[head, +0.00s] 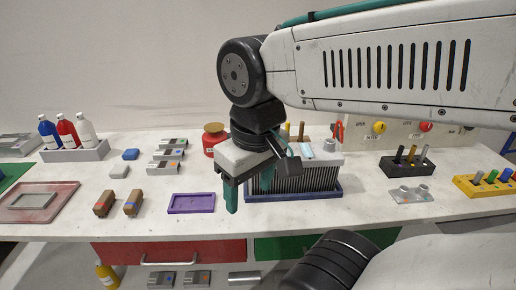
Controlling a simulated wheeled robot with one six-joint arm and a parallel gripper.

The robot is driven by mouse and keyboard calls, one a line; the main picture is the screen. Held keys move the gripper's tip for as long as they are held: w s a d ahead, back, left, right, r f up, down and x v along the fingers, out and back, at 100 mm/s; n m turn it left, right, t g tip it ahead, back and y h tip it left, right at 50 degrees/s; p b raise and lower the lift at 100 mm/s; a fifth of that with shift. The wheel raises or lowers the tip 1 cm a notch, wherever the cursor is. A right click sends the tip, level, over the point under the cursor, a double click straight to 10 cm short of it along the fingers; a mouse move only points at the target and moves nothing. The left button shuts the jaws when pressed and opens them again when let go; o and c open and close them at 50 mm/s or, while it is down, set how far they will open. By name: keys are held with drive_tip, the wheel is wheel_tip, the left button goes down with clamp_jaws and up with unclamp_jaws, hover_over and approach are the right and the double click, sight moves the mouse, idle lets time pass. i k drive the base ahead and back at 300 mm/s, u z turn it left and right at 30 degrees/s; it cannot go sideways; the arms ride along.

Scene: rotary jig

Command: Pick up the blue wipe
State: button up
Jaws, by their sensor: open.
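Part of the ribbed block is hidden behind my gripper.
A purple tray (191,203), brown brushes (104,203) and grey metal parts (167,155) lie near the pads. A bottle rack (75,155) stands at the left. The ribbed block (320,177) sits in a blue tray. A red canister (213,138) stands behind my gripper.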

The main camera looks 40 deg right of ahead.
sight(130, 154)
drive_tip(key=u, duration=0.3)
drive_tip(key=k, duration=1.5)
drive_tip(key=u, duration=1.25)
drive_tip(key=i, duration=2.2)
drive_tip(key=z, duration=0.5)
drive_tip(key=i, duration=1)
drive_tip(key=z, duration=1.6)
drive_tip(key=i, duration=0.9)
drive_tip(key=z, duration=0.8)
